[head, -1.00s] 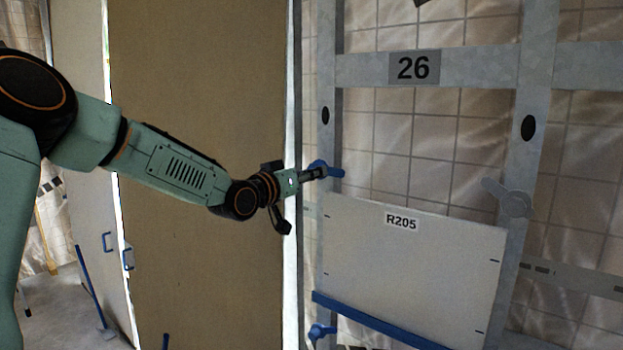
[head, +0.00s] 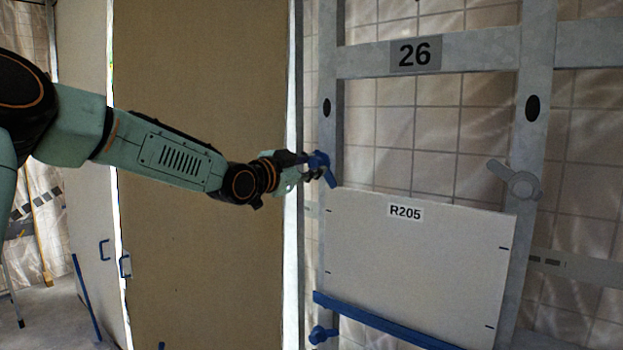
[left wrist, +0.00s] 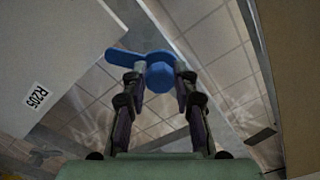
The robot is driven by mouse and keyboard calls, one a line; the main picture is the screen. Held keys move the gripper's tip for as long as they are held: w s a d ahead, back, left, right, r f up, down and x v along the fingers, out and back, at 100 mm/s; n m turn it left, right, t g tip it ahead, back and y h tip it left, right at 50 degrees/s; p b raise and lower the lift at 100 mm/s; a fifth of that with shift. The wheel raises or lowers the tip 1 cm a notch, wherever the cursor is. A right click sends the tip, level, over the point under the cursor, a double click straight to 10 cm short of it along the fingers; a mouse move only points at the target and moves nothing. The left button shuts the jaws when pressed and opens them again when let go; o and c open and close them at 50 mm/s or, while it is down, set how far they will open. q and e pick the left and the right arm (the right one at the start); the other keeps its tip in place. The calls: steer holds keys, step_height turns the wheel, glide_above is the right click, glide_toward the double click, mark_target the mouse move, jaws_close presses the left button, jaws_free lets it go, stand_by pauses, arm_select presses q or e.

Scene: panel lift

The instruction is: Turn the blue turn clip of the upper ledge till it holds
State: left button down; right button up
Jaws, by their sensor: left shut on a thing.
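The blue turn clip (head: 321,160) is on the left grey upright (head: 327,65), at the top left corner of the white panel R205 (head: 418,250). Its lever slants down to the right, with its tip by the panel's top corner. My left gripper (head: 308,167) is shut on the clip. My right gripper is not in view.
A blue ledge (head: 385,322) runs under the panel, with another blue clip (head: 321,334) at its left end. A grey clip (head: 516,182) is on the right upright. A large brown board (head: 200,90) stands behind my left arm.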

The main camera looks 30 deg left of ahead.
arm_select(q)
steer(key=shift+f+m+b, duration=0.15)
steer(key=shift+m+b, duration=1.6)
steer(key=shift+f+m+b, duration=0.1)
steer(key=shift+m+b, duration=1.6)
steer(key=shift+m, duration=0.05)
steer(key=c, duration=1.4)
jaws_free()
steer(key=shift+c, duration=0.2)
steer(key=o, duration=0.4)
steer(key=shift+s+r, duration=0.3)
steer(key=shift+w, duration=0.15)
steer(key=shift+w+r, duration=0.1)
